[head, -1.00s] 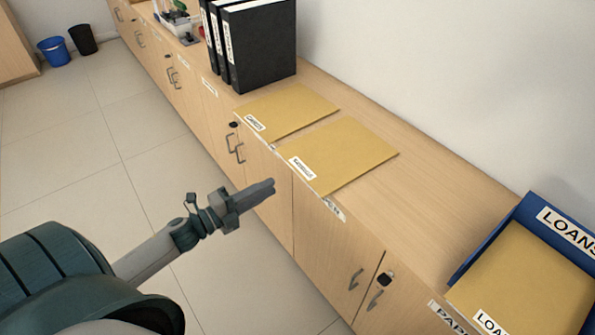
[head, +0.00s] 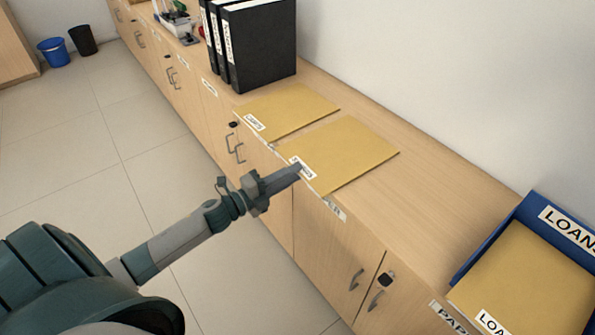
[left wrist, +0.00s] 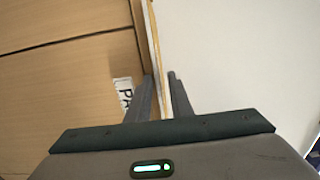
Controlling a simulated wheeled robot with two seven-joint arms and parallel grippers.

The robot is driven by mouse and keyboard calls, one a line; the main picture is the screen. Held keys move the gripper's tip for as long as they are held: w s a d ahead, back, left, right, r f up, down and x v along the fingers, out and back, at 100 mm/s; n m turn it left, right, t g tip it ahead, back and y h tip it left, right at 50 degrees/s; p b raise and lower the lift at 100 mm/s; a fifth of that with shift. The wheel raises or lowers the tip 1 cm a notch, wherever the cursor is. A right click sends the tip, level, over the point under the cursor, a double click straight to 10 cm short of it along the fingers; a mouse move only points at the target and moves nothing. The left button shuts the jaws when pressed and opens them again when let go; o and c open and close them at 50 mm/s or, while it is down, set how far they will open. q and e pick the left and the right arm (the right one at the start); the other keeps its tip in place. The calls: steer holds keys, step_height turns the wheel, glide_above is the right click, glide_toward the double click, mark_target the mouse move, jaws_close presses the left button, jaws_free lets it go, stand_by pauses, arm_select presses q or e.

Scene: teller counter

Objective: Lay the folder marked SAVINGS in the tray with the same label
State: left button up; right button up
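Two tan folders lie flat on the wooden counter (head: 430,195). The nearer folder (head: 348,150) has a white label (head: 303,168) at its front edge, partly covered by my gripper and too small to read surely. The farther folder (head: 290,107) also has a small label I cannot read. My left gripper (head: 297,171) is at the front edge of the nearer folder. In the left wrist view its fingers (left wrist: 162,85) are apart, with a thin tan edge (left wrist: 157,50) running between them; I cannot tell whether they touch it. No tray with a SAVINGS label shows. My right gripper is out of view.
A blue tray (head: 462,262) marked LOANS holds a tan folder (head: 525,275) at the right. Black binders (head: 262,45) stand behind the folders, near a wall. Cabinet doors with handles (head: 357,279) are below. The counter between folder and blue tray is clear.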

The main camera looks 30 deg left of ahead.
arm_select(q)
steer(key=shift+w+d, duration=0.15)
steer(key=shift+w, duration=0.25)
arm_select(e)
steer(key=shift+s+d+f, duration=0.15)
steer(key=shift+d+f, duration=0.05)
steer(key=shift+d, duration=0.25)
